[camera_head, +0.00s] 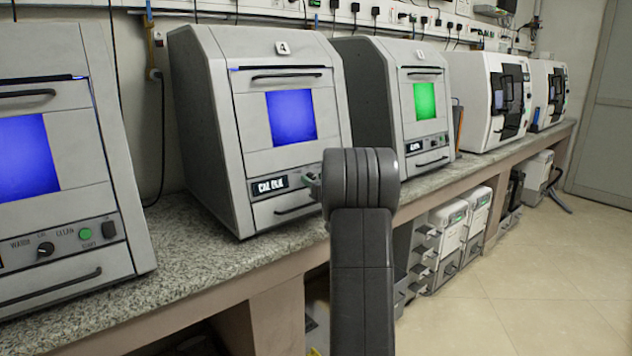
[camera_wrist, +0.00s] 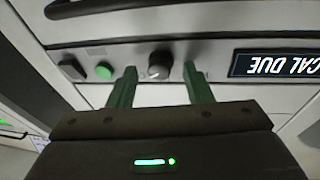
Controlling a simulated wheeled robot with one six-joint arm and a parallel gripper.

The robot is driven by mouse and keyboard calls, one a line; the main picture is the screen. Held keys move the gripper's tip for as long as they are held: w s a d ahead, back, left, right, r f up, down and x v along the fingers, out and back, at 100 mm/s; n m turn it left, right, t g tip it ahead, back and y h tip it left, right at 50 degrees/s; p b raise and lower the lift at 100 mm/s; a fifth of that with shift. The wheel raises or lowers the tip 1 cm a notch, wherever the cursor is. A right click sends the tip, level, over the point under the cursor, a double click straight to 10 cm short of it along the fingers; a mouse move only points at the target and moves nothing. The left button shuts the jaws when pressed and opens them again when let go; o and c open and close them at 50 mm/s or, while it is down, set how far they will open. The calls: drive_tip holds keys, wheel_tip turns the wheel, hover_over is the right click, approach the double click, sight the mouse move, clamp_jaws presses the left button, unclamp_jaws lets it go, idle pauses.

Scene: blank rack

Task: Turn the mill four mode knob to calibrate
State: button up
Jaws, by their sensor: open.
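Mill four (camera_head: 275,115) is a grey cabinet with a "4" label, a blue-lit window and a small display (camera_head: 269,186) in the head view. The wrist view shows its panel upside down, with the display (camera_wrist: 275,66) reading "CAL DUE". The dark mode knob (camera_wrist: 159,62) has a light mark, but I cannot tell which setting it points to. My gripper (camera_wrist: 160,80) is open, its two green fingers on either side of the knob, apparently not touching it. In the head view my arm hides the knob.
A green button (camera_wrist: 103,71) and a dark switch (camera_wrist: 71,70) sit close beside one finger. A drawer handle (camera_head: 295,208) is below the panel. Similar mills stand on both sides along the granite bench (camera_head: 190,258). The floor (camera_head: 520,290) at right is clear.

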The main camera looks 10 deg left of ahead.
drive_tip(key=c, duration=1)
drive_tip(key=shift+n, duration=0.5)
drive_tip(key=n+y, duration=0.1)
drive_tip(key=n, duration=0.1)
drive_tip(key=n+g+y, duration=0.1)
drive_tip(key=n, duration=0.2)
drive_tip(key=shift+w+d+f+n+b, duration=0.1)
drive_tip(key=shift+d+f+n+b, duration=0.05)
drive_tip(key=shift+n+b, duration=0.2)
drive_tip(key=n+g, duration=0.1)
drive_tip(key=n, duration=0.3)
drive_tip(key=n+g+y, duration=0.1)
drive_tip(key=n, duration=0.2)
drive_tip(key=shift+w+d+n, duration=0.1)
drive_tip(key=shift+w+n, duration=0.05)
drive_tip(key=shift+n, duration=0.2)
drive_tip(key=shift+g, duration=0.3)
drive_tip(key=o, duration=1)
